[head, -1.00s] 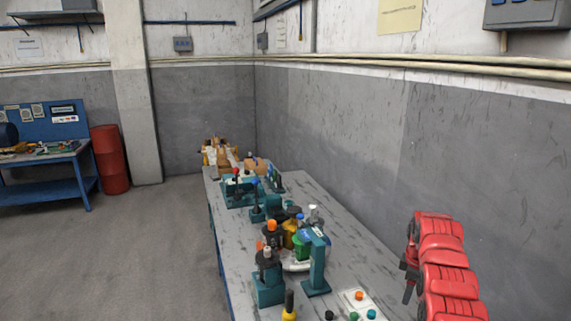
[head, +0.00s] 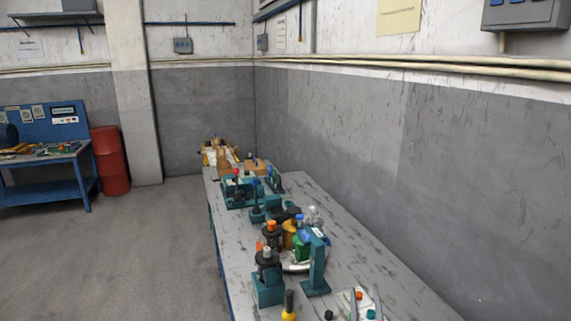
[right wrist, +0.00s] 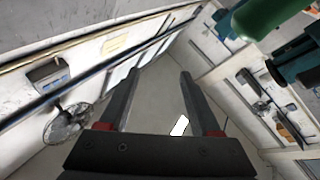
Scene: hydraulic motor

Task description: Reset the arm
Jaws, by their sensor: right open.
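My right arm is out of the head view; only two thin grey fingers of my right gripper (head: 365,300) show at the bottom edge, above the near end of the workbench. In the right wrist view my right gripper (right wrist: 160,76) has its two dark fingers apart, with nothing between them. My left gripper is in neither view.
A long grey workbench (head: 345,252) stands along the right wall. It holds a teal stand (head: 317,268), a teal block with a dark part (head: 268,288), and several coloured parts. A red barrel (head: 110,162) and a blue bench (head: 45,164) stand at left; the floor between is clear.

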